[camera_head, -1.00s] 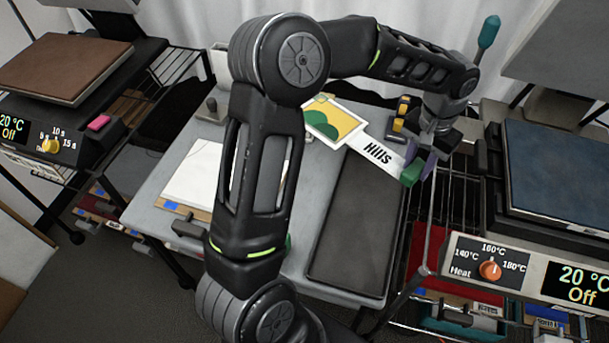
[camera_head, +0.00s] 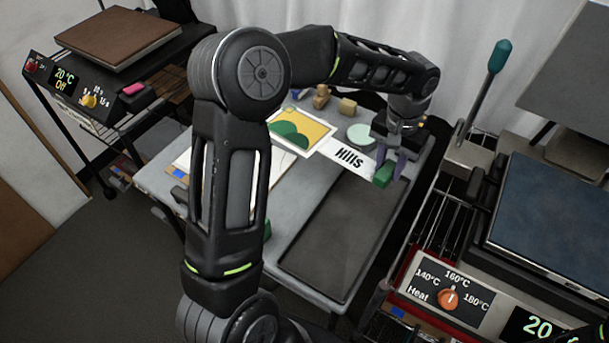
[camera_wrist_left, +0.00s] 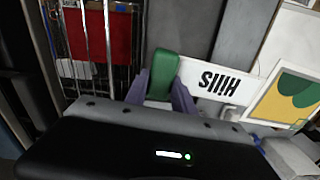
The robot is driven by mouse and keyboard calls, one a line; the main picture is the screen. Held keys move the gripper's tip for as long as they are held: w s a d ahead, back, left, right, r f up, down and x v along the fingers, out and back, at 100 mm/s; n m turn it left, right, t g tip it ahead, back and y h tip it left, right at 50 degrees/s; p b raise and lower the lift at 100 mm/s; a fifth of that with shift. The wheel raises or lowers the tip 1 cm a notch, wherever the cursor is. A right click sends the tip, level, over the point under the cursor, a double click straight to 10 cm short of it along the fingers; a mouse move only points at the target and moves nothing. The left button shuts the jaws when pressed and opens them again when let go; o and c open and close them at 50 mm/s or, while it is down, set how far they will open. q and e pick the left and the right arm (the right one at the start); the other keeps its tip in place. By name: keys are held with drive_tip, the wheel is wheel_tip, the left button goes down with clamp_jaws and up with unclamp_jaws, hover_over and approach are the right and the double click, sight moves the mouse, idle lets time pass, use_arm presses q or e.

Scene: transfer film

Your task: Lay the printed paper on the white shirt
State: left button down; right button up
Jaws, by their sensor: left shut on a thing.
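The printed paper (camera_head: 303,128) has a yellow picture with green hills. A white strip marked "Hills" (camera_head: 350,156) runs from it to a green tab (camera_head: 384,175). My left gripper (camera_head: 386,168) is shut on the green tab; the left wrist view shows the tab (camera_wrist_left: 163,72) between the purple fingertips. The white shirt (camera_head: 275,172) lies on a board at the left of the grey table, largely hidden behind my left arm. The picture is close to the shirt's far right corner; I cannot tell whether they touch. My right gripper is not in view.
A long dark pad (camera_head: 338,235) lies on the table right of the shirt. Small wooden blocks (camera_head: 347,106) and a pale disc (camera_head: 360,134) stand behind the paper. A press with a blue top (camera_head: 555,220) is at the right, a brown-topped one (camera_head: 118,38) at the left.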

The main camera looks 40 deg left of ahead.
sight(348, 164)
use_arm(q)
drive_tip(key=shift+n, duration=0.3)
drive_tip(key=s+a+f+b, duration=0.1)
drive_tip(key=a, duration=0.2)
drive_tip(key=s+a+f+b, duration=0.1)
drive_tip(key=a+f, duration=0.1)
drive_tip(key=a, duration=0.1)
drive_tip(key=s+a+f+b, duration=0.1)
drive_tip(key=a+f, duration=0.1)
drive_tip(key=a, duration=0.1)
drive_tip(key=s+a+f+b, duration=0.2)
drive_tip(key=s+a+f, duration=0.2)
drive_tip(key=a, duration=0.4)
drive_tip(key=shift+s+a+n, duration=0.25)
drive_tip(key=shift+s+n, duration=0.05)
drive_tip(key=shift+s, duration=0.35)
drive_tip(key=shift+f+b, duration=2.45)
drive_tip(key=shift+f, duration=0.55)
drive_tip(key=shift+f+b, duration=0.5)
drive_tip(key=shift+f, duration=0.15)
drive_tip(key=c, duration=1)
unclamp_jaws()
drive_tip(key=shift+r, duration=0.1)
drive_tip(key=shift+o, duration=0.2)
